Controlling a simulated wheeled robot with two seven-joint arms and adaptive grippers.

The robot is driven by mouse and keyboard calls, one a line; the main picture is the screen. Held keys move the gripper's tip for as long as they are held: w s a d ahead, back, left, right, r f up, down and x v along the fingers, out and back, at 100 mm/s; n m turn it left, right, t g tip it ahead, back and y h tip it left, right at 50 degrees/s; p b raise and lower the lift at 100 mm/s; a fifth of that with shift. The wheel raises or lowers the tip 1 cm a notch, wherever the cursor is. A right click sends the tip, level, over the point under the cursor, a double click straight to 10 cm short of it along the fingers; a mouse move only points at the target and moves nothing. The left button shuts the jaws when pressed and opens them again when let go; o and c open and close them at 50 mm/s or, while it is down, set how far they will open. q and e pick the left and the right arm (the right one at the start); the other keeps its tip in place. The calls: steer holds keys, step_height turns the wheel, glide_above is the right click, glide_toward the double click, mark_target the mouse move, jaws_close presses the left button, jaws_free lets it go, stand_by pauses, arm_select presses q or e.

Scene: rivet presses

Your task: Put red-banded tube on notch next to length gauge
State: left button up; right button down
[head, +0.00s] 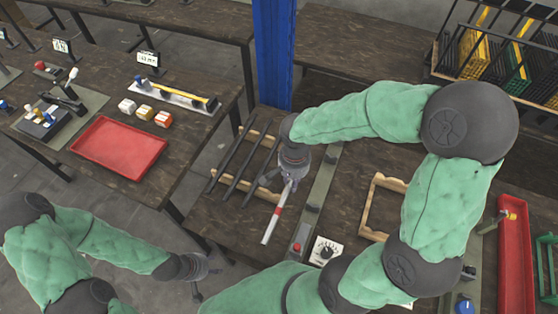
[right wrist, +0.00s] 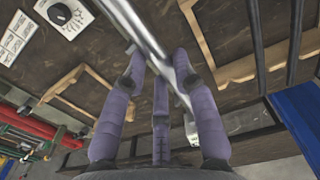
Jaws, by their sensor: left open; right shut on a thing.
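The red-banded tube (head: 276,212) is a slim pale metal tube with a red band near its middle. My right gripper (head: 282,182) is shut on its upper part and holds it slanting between the wooden rack and the grey-green strip. In the right wrist view the silver tube (right wrist: 143,28) passes between the fingers (right wrist: 160,75); its band is not visible there. The notched wooden rack (head: 262,136) carries dark rods. The long grey-green strip (head: 322,185), which looks like the length gauge, lies just right of the tube. My left gripper (head: 205,272) is open and empty, off the bench at lower left.
A dial box (head: 325,250) and a red button (head: 297,248) are at the strip's near end. A second wooden rack (head: 367,205) lies to the right, partly behind my right arm. A blue post (head: 273,55) stands behind. A red tray (head: 119,147) is on the left table.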

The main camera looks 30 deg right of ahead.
steer(key=shift+s+a+f, duration=0.1)
steer(key=shift+s+a, duration=0.1)
steer(key=shift+a, duration=0.05)
steer(key=shift+w+f, duration=0.15)
steer(key=shift+w, duration=0.05)
arm_select(q)
steer(key=shift+w+f+b, duration=0.3)
steer(key=shift+f+b, duration=0.6)
steer(key=shift+w+f+b, duration=0.25)
steer(key=shift+f+b, duration=0.6)
steer(key=shift+b, duration=0.05)
arm_select(e)
steer(key=shift+w+d+f, duration=0.85)
steer(key=shift+w+f, duration=1.2)
steer(key=shift+f, duration=0.05)
steer(key=shift+w+d+f, duration=0.8)
steer(key=shift+w+f, duration=1.3)
steer(key=shift+w+d+f, duration=0.85)
steer(key=shift+w+f, duration=1.2)
steer(key=shift+f, duration=0.05)
steer(key=shift+f, duration=0.15)
steer(key=c, duration=1)
jaws_free()
arm_select(q)
steer(key=shift+f, duration=0.15)
